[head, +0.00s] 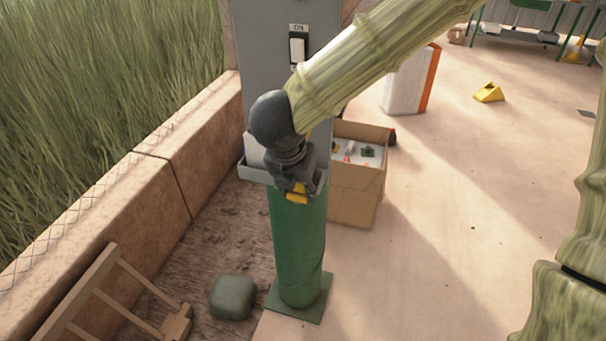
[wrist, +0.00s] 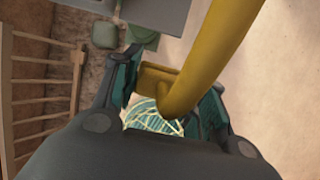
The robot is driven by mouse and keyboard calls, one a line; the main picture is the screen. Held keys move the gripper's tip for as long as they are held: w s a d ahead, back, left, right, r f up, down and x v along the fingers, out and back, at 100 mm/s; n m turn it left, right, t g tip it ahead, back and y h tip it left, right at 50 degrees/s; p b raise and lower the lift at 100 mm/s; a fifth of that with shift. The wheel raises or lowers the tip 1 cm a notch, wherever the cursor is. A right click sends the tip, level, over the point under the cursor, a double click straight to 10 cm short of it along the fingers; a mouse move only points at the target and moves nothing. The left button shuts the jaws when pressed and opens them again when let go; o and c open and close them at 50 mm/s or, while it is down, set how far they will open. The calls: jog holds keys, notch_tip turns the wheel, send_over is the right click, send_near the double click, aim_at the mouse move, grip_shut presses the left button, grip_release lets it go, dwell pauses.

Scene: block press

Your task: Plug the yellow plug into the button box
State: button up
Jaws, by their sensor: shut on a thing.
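My gripper (head: 298,186) is in front of the tray of the grey button box (head: 270,60), at the top of its green post. It is shut on the yellow plug (head: 297,198), whose yellow end shows below the fingers. In the wrist view the plug (wrist: 157,80) sits between the two fingers, and a thick yellow cable (wrist: 212,55) curves up from it. The box has a white switch (head: 297,48) marked ON. A grey part, probably the box, shows at the top of the wrist view (wrist: 165,14). I see no socket; my arm and gripper hide part of the box.
The green post (head: 298,245) stands on a square foot. A cardboard box (head: 353,193) with small items is close behind on the right. A low wall (head: 150,190), a green block (head: 232,297) and a wooden frame (head: 105,290) are on the left. Floor on the right is mostly clear.

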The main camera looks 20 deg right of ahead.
aim_at(296, 197)
jog(key=shift+s+a+r+b, duration=0.15)
jog(key=shift+s+a, duration=0.15)
jog(key=shift+s, duration=0.3)
jog(key=shift+s+a+b, duration=0.1)
jog(key=shift+s+a, duration=0.15)
jog(key=shift+s, duration=0.4)
jog(key=shift+s+a+r+b, duration=0.15)
jog(key=shift+s+a, duration=0.15)
jog(key=shift+s, duration=0.3)
jog(key=shift+w+f, duration=0.1)
